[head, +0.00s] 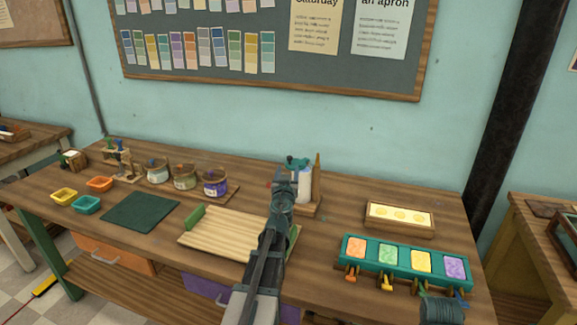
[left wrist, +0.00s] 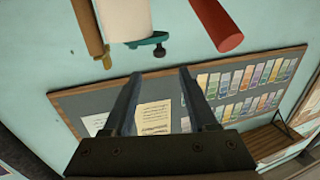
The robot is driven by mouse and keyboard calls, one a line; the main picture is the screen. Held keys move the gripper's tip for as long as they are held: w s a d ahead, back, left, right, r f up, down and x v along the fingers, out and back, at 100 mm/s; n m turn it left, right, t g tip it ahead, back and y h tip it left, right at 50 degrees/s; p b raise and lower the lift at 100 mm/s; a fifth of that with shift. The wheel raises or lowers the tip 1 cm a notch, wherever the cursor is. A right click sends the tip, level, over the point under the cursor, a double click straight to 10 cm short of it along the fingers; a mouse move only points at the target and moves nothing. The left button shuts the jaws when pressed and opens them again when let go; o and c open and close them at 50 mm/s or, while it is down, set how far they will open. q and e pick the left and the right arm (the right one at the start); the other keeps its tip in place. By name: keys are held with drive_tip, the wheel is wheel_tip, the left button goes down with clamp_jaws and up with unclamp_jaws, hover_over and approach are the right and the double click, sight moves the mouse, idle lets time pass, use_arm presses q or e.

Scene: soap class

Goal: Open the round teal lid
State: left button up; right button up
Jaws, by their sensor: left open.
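The round teal lid (left wrist: 149,39) sits on the end of a white cylindrical container (left wrist: 124,18) in the left wrist view, with a small dark knob at its side. In the head view the white container (head: 305,187) stands upright at the back of the table, partly hidden by my left arm. My left gripper (left wrist: 160,73) is open and empty. Its fingertips point toward the lid and appear apart from it. In the head view the left gripper (head: 288,172) overlaps the container's left side.
Beside the container are a wooden post (left wrist: 88,28) and a red cylinder (left wrist: 217,25). A slatted wooden board (head: 225,236) lies left of my arm. A teal soap mould (head: 383,271) and a tray (head: 400,224) are right. Several jars stand at the back left.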

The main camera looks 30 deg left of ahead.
use_arm(q)
drive_tip(key=shift+s, duration=0.1)
drive_tip(key=shift+c, duration=0.8)
drive_tip(key=shift+w+d+r, duration=0.2)
drive_tip(key=shift+w, duration=0.05)
drive_tip(key=shift+c, duration=1.2)
drive_tip(key=w+d+r+n+g+y+p, duration=0.1)
drive_tip(key=p, duration=0.1)
drive_tip(key=w+d+r+n+g+y+p, duration=0.1)
drive_tip(key=d+n+g+y, duration=0.1)
drive_tip(key=shift+w+d+r+n+y+p, duration=0.1)
drive_tip(key=shift+w+d+n+y+p, duration=0.2)
drive_tip(key=shift+w+p, duration=0.1)
clamp_jaws()
drive_tip(key=s+d+n+g+y+p, duration=0.1)
drive_tip(key=d+n+g+y+p, duration=0.15)
drive_tip(key=d+g, duration=0.35)
drive_tip(key=n+b, duration=0.1)
drive_tip(key=b, duration=0.1)
approach(291, 159)
drive_tip(key=x, duration=0.6)
drive_tip(key=shift+w+a, duration=0.25)
drive_tip(key=shift+a, duration=0.1)
